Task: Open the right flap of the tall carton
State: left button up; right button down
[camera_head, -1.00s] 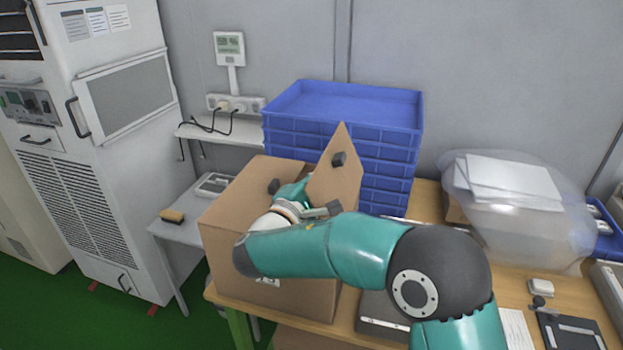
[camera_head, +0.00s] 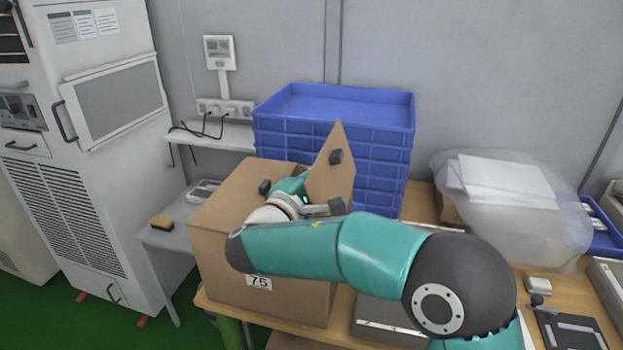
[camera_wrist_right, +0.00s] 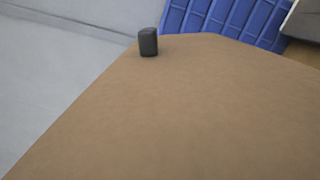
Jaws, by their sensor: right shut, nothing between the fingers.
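The tall carton (camera_head: 222,255) is a brown box standing on the wooden table, with a "75" label on its front. Its right flap (camera_head: 322,182) stands raised and tilted, with a dark knob (camera_head: 336,157) near its upper edge. Another dark knob (camera_head: 265,187) shows at the left of the carton top. My right gripper (camera_head: 298,185) is at the carton top, beside the raised flap; its fingertips are hidden by the flap and my arm. In the right wrist view a cardboard panel (camera_wrist_right: 180,110) with a dark knob (camera_wrist_right: 148,42) fills most of the picture. My left gripper is out of view.
A stack of blue crates (camera_head: 385,135) stands right behind the carton. A plastic-wrapped bundle (camera_head: 500,210) lies at the right of the table. A grey cabinet (camera_head: 110,180) and a low side table (camera_head: 165,238) holding a brush stand to the left.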

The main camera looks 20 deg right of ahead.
aim_at(337, 190)
jog(key=d+m+b, duration=0.1)
jog(key=b, duration=0.1)
jog(key=s+d+m+b, duration=0.1)
jog(key=b, duration=0.1)
jog(key=s+d+m+b, duration=0.1)
jog(key=m+b, duration=0.1)
jog(key=b, duration=0.1)
jog(key=shift+r+g+y, duration=0.3)
jog(key=shift+r, duration=0.05)
jog(key=shift+s+d+r+m+b, duration=0.2)
jog(key=shift+d+m+b, duration=0.2)
jog(key=shift+b, duration=0.15)
jog(key=shift+s+d+r+m+b, duration=0.1)
jog(key=shift+s+d+m+b, duration=0.1)
jog(key=shift+d+m+b, duration=0.25)
jog(key=shift+a, duration=0.15)
